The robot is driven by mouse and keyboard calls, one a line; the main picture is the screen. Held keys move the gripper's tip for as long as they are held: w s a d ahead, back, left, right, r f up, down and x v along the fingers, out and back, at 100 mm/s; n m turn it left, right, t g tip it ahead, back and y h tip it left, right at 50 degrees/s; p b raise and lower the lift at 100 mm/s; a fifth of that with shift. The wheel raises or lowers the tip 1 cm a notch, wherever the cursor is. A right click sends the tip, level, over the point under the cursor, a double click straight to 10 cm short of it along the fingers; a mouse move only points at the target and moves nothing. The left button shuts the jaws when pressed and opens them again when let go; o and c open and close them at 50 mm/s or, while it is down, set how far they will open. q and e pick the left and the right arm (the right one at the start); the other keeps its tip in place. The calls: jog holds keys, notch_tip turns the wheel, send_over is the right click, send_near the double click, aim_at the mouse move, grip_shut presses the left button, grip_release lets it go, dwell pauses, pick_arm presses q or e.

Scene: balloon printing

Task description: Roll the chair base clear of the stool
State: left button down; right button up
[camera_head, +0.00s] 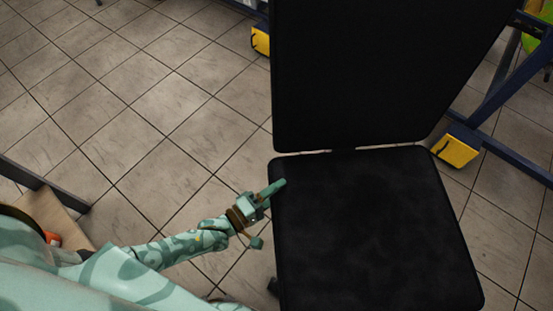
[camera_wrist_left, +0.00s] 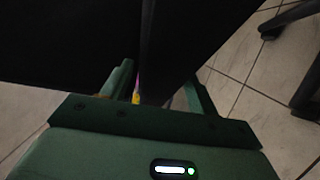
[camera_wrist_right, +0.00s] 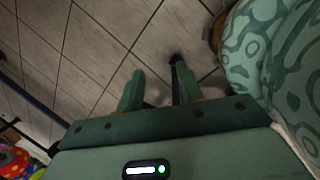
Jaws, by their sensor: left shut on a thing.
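The black chair's seat (camera_head: 370,225) and tall backrest (camera_head: 365,75) fill the right half of the head view. My left gripper (camera_head: 268,193) is at the seat's left edge, shut on the seat. In the left wrist view the black seat (camera_wrist_left: 60,40) lies across and between the fingers (camera_wrist_left: 158,92). A dark piece of the base (camera_head: 273,287) shows low beside the seat; the seat hides most of the base. Dark legs (camera_wrist_left: 290,15) show at the right of the left wrist view. My right gripper (camera_wrist_right: 158,88) is open over the floor. I cannot make out a stool for certain.
A blue frame with yellow feet (camera_head: 455,151) stands close to the chair's right; another yellow foot (camera_head: 261,40) is behind it. A tan panel with a dark bar (camera_head: 45,195) is at the left. The tiled floor (camera_head: 130,100) left of the chair is clear.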

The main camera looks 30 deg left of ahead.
pick_arm(q)
jog(key=shift+s+a+f, duration=0.15)
jog(key=shift+a+f, duration=0.1)
jog(key=shift+a, duration=0.1)
pick_arm(e)
jog(key=shift+a+f, duration=0.15)
jog(key=shift+a, duration=0.3)
pick_arm(q)
jog(key=shift+c, duration=1.6)
grip_release()
jog(key=shift+r, duration=0.1)
pick_arm(e)
jog(key=shift+w, duration=0.1)
pick_arm(q)
jog(key=shift+r, duration=0.1)
jog(key=p+v, duration=0.3)
jog(key=v, duration=1.3)
pick_arm(e)
jog(key=s+f+m+g+y, duration=0.1)
jog(key=s+f, duration=0.6)
jog(key=s, duration=0.3)
jog(key=shift+a+f, duration=0.35)
jog(key=shift+a, duration=0.05)
pick_arm(q)
jog(key=shift+s+a, duration=0.1)
